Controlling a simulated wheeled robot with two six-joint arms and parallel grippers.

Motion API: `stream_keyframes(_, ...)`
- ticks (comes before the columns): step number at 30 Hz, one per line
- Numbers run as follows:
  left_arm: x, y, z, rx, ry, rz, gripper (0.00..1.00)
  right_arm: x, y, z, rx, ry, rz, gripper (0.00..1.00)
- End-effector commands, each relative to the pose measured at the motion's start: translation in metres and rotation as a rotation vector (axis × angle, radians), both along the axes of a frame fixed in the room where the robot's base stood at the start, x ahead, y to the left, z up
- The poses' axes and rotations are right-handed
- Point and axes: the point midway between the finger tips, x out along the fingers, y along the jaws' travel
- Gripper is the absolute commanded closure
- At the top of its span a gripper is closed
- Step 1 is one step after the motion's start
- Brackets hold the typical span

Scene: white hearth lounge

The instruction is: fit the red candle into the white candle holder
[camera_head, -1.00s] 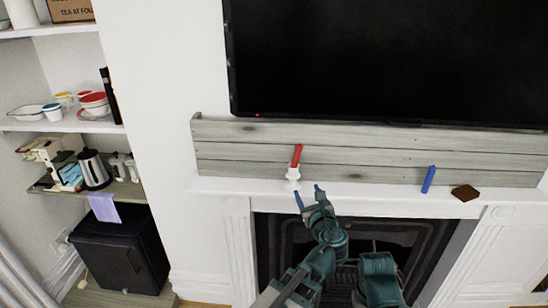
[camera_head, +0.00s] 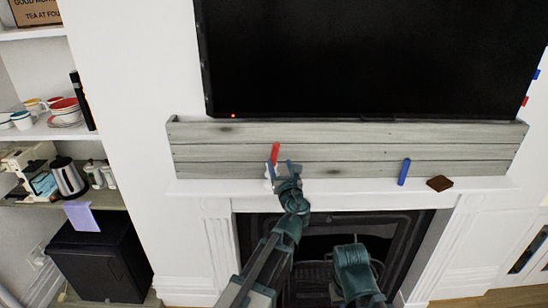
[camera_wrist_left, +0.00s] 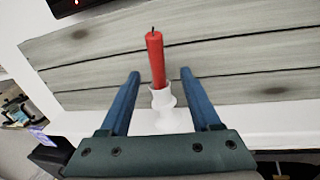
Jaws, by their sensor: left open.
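The red candle (camera_head: 275,152) stands upright above the white candle holder (camera_head: 268,173) on the mantel. In the left wrist view the red candle (camera_wrist_left: 156,58) is in line with the holder (camera_wrist_left: 163,98), its lower end at the holder's top; how deep it sits I cannot tell. My left gripper (camera_head: 279,164) is open in front of them and hides much of the holder in the head view. In the left wrist view its fingers (camera_wrist_left: 160,76) are on either side of the candle's lower part and the holder's top, with gaps on both sides. My right gripper is not seen.
A blue candle (camera_head: 404,172) and a brown block (camera_head: 439,183) are on the mantel to the right. Grey planks (camera_head: 340,150) back the white mantel (camera_head: 345,187), and a black television (camera_head: 370,60) hangs above. The mantel between holder and blue candle is clear.

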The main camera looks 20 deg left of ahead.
Motion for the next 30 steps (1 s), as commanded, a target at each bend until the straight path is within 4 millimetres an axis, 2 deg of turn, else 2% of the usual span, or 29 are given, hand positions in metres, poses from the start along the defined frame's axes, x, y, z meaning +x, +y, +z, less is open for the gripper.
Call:
stream_keyframes(8,0.005,0.003,-0.001,-0.001,0.000,0.000,0.36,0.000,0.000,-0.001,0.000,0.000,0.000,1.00)
stream_keyframes(19,0.046,0.027,-0.003,-0.001,-0.001,0.002,0.36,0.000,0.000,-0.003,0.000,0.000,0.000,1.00)
stream_keyframes(26,0.046,0.028,-0.003,-0.001,0.000,0.000,0.36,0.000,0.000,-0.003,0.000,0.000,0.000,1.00)
stream_keyframes(30,0.046,0.028,-0.003,-0.001,0.000,0.000,0.58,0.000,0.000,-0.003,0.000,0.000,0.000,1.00)
